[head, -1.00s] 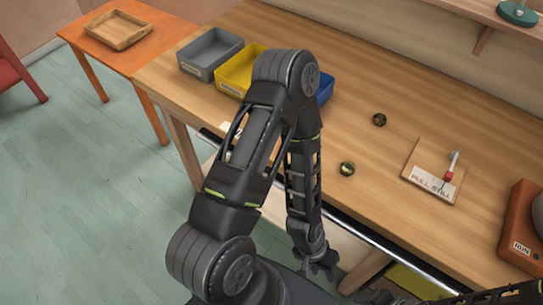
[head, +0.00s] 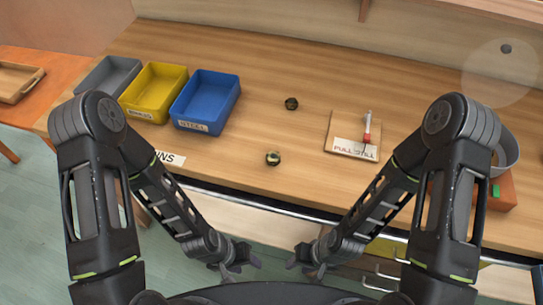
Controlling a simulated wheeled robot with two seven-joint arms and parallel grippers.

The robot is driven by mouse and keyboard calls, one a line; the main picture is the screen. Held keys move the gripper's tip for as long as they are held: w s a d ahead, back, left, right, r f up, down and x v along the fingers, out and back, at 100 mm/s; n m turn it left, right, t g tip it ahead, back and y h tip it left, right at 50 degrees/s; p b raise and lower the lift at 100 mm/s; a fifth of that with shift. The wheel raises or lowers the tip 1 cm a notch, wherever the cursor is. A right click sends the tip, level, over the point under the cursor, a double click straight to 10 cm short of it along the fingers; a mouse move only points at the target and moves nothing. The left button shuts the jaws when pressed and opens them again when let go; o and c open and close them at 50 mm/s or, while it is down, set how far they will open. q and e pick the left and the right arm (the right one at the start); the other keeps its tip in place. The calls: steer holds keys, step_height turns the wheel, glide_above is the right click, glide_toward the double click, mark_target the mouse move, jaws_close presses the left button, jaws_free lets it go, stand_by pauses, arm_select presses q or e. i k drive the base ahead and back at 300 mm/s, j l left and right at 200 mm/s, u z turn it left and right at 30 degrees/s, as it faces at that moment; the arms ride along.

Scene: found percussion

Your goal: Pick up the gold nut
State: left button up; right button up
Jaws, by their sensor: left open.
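Two small dark nuts with gold-green glints lie on the wooden bench. One nut (head: 273,158) is nearer the front edge, and the other nut (head: 291,103) is farther back. They are too small to tell which one is the gold nut. My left gripper (head: 241,268) is open and empty, in front of and below the bench edge, apart from both nuts. My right gripper (head: 304,268) hangs beside it, also in front of the bench, and looks open and empty.
Grey (head: 108,74), yellow (head: 154,93) and blue (head: 207,102) bins stand at the bench's left. An orange box (head: 505,190) is at the right. Bench around the nuts is clear.

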mark_target(273, 158)
steer(key=z, duration=2.35)
steer(key=k+j, duration=0.15)
steer(key=k, duration=0.45)
steer(key=k+j, duration=0.1)
steer(key=k, duration=0.5)
